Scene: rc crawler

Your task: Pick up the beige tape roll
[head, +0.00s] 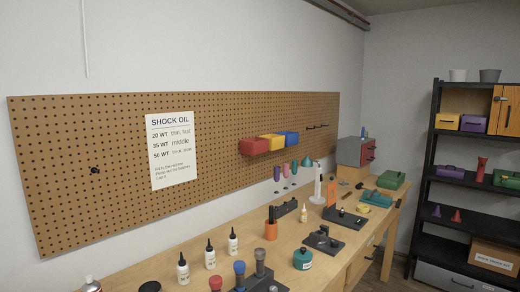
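I cannot make out a beige tape roll for certain in the head view. A small yellow object (376,198) lies towards the far end of the wooden workbench (205,262), too small to identify. Neither of my grippers is in view.
A pegboard (100,220) hangs behind. A black shelf (455,185) stands at right.

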